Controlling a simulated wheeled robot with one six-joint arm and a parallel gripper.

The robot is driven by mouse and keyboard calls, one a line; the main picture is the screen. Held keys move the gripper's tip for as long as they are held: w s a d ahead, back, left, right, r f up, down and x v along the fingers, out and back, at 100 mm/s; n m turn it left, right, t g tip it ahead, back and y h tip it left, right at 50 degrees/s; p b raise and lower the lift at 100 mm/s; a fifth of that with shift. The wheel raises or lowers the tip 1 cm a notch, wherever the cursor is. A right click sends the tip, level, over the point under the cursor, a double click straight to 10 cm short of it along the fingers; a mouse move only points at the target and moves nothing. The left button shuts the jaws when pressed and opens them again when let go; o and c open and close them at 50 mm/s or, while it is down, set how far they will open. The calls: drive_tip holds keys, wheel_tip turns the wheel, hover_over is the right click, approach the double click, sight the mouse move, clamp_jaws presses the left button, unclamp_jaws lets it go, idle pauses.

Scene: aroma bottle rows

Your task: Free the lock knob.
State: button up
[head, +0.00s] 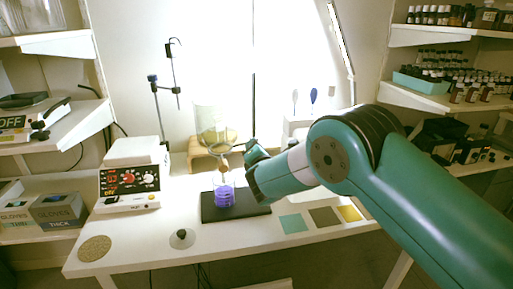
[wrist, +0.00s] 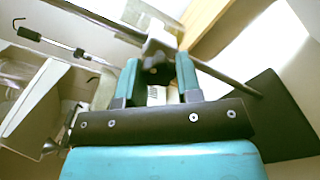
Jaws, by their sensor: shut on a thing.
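The lock knob (wrist: 157,70) is a dark star-shaped knob on a grey clamp block, which sits on a thin metal rod (wrist: 220,76) in the wrist view. My gripper (wrist: 157,76) has its two green fingers either side of the knob and is shut on it. In the head view my gripper (head: 249,150) is at the stand's upright rod (head: 254,90), above the black base (head: 250,210). There the knob is hidden or too small to make out. A small brown piece (head: 223,164) hangs over a beaker of purple liquid (head: 224,196) on the base.
A round cork mat (head: 95,248) and a small knobbed disc (head: 182,239) lie in front. Coloured squares (head: 324,217) lie right. A glass vessel (head: 212,122) stands behind on wood.

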drive_tip(key=n+p, duration=0.1)
drive_tip(key=n, duration=0.5)
drive_tip(key=shift+n+p, duration=0.3)
idle(0.4)
drive_tip(key=o, duration=0.9)
drive_tip(key=shift+o, duration=0.2)
drive_tip(key=shift+s+d+f, duration=0.1)
drive_tip(key=b+v, duration=0.5)
drive_tip(key=v, duration=1.2)
drive_tip(key=shift+b, duration=0.3)
drive_tip(key=shift+d, duration=0.1)
